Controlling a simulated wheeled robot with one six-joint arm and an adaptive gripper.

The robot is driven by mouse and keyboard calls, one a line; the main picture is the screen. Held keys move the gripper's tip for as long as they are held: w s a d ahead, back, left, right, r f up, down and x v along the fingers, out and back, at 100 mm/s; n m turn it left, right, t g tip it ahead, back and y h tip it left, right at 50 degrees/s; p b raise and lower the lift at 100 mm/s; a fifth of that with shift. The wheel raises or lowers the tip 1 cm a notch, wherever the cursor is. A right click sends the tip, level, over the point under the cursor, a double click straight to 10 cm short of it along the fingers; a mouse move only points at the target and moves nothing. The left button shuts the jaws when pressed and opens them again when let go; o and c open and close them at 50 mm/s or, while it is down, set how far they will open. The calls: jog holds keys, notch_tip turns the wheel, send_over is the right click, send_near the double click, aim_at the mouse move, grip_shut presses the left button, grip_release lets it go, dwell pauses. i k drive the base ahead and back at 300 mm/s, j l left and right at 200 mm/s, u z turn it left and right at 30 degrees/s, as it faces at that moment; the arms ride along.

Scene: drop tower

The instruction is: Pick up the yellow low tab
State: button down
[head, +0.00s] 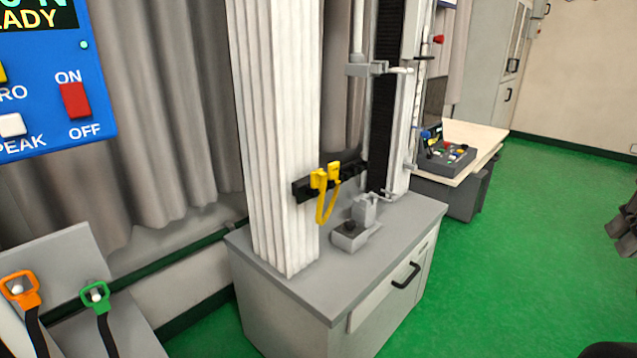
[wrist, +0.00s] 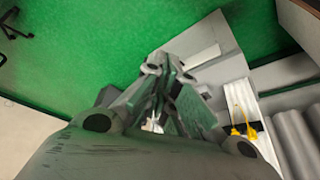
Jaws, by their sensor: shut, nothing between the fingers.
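The yellow tab (head: 319,179) hangs on a black rail beside the white column in the head view, with a second yellow piece (head: 333,171) close by and a yellow strap loop below. I cannot tell for sure which piece is the low tab. Small yellow pieces (wrist: 240,131) also show at the right of the wrist view. My gripper (wrist: 160,82) is shut and empty in the wrist view, well apart from the yellow pieces. Part of my gripper (head: 624,228) shows dark at the right edge of the head view.
The grey cabinet (head: 300,300) carries the white column (head: 275,130) and a small grey fixture (head: 352,235). Orange (head: 20,290) and green (head: 95,297) handles sit at the lower left. A bench (head: 480,140) stands behind. Green floor (head: 530,230) is clear on the right.

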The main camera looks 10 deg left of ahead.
aim_at(316, 175)
jog(key=i+j+u, duration=0.45)
jog(key=i+u, duration=0.25)
jog(key=k, duration=0.1)
